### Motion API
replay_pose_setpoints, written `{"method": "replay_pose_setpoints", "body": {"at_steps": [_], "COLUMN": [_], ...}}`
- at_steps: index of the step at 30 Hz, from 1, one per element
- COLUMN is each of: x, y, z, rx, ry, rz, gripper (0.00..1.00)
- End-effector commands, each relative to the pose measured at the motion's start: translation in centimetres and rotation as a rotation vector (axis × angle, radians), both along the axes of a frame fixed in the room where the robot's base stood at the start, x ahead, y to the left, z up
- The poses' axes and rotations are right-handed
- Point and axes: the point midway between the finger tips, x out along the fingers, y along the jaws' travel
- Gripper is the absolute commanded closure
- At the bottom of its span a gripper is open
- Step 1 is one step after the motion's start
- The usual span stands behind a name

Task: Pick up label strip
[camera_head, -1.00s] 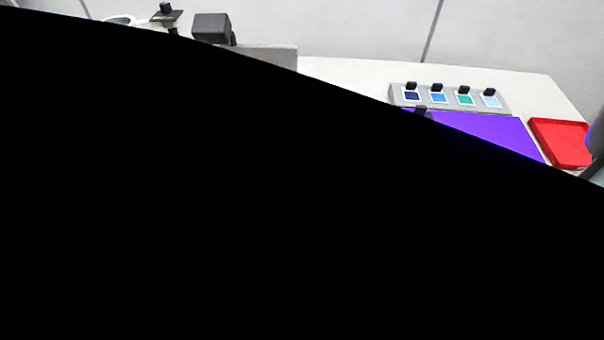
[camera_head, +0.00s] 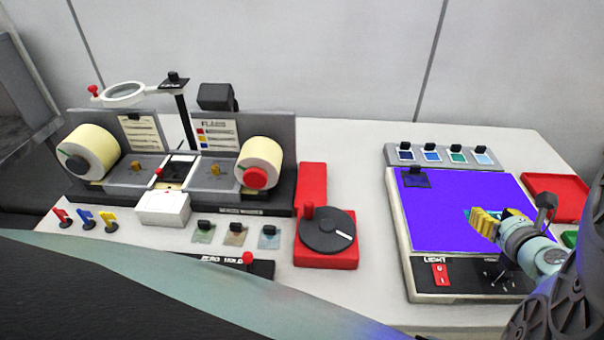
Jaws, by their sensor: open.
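My gripper (camera_head: 478,222), with yellow fingers, is over the right part of the lit violet light panel (camera_head: 440,228). It is open. A small teal patch (camera_head: 467,212) shows at its fingertips; I cannot tell whether it is a label strip or part of the gripper. Three small tinted label-like pieces with black knobs, green (camera_head: 203,236), brown (camera_head: 236,239) and blue (camera_head: 269,241), lie on the table in front of the rewinder (camera_head: 200,208). A dark piece with a black knob (camera_head: 416,180) is at the panel's upper left. Which piece is the label strip is unclear.
A rack (camera_head: 394,159) of several coloured knobbed samples stands behind the panel. A red tray (camera_head: 570,190) is at the right. A red base with a black dial (camera_head: 327,232) stands left of the panel. A magnifier (camera_head: 123,93) rises behind the rewinder.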

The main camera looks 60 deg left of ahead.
Motion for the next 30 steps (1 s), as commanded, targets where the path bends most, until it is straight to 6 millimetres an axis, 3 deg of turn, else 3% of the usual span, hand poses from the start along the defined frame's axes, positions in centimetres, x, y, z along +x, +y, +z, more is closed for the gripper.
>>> {"method": "replay_pose_setpoints", "body": {"at_steps": [10, 21, 30], "x": [0.8, 2.5, 2.8], "y": [1.6, 4.3, 4.8], "z": [-0.7, -2.8, -3.2], "rx": [0.002, 0.002, 0.0], "ry": [0.001, 0.001, 0.003], "rz": [0.006, 0.006, 0.008], "gripper": [0.53, 0.53, 0.53]}}
